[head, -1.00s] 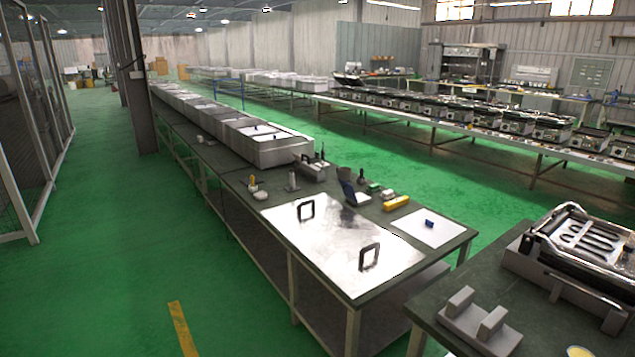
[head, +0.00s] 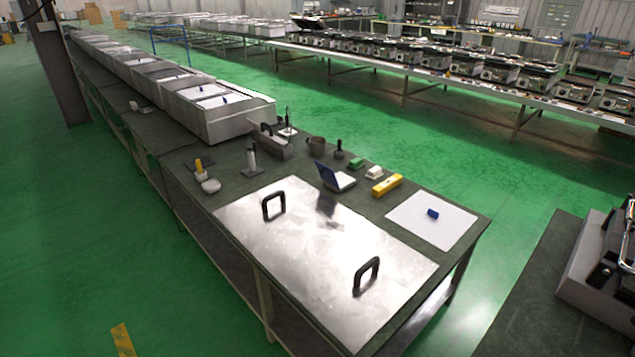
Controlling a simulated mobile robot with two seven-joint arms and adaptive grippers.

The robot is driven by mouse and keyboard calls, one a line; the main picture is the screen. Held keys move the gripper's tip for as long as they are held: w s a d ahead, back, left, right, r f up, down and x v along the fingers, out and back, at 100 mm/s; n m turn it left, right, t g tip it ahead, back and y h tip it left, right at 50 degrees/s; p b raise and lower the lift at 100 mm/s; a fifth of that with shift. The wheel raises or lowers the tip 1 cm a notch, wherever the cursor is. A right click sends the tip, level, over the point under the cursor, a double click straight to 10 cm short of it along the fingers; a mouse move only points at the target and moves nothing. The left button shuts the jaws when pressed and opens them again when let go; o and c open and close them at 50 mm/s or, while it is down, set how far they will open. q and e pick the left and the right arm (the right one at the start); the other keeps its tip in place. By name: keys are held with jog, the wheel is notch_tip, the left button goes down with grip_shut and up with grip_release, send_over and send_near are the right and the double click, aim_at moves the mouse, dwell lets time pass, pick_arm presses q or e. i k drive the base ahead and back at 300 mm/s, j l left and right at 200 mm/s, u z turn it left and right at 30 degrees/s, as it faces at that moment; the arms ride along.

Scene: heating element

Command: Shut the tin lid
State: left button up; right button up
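A small tin (head: 343,183) with a pale body stands on the near workbench, behind the shiny metal plate. Its dark blue lid (head: 326,175) is raised and tilted open on the left side of the body. Neither of my grippers is in view.
The metal plate (head: 320,265) has two upright black handles (head: 273,205). Around the tin are a yellow block (head: 387,186), green and white blocks (head: 357,163), a mug (head: 316,144) and a grey tool box (head: 270,142). A white sheet (head: 450,225) lies at right.

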aim_at(327, 173)
jog(key=i+j+z, duration=0.1)
jog(key=i+j, duration=0.15)
jog(key=j, duration=0.2)
jog(key=i+j+z, duration=0.1)
jog(key=j, duration=0.25)
jog(key=i+j, duration=0.25)
jog(key=i+j+z, duration=0.1)
jog(key=j, duration=0.35)
jog(key=i+j, duration=0.15)
jog(key=j, duration=0.25)
jog(key=i+j, duration=0.15)
jog(key=j, duration=0.2)
jog(key=i, duration=0.55)
jog(key=i+j+z, duration=0.15)
jog(key=i, duration=0.4)
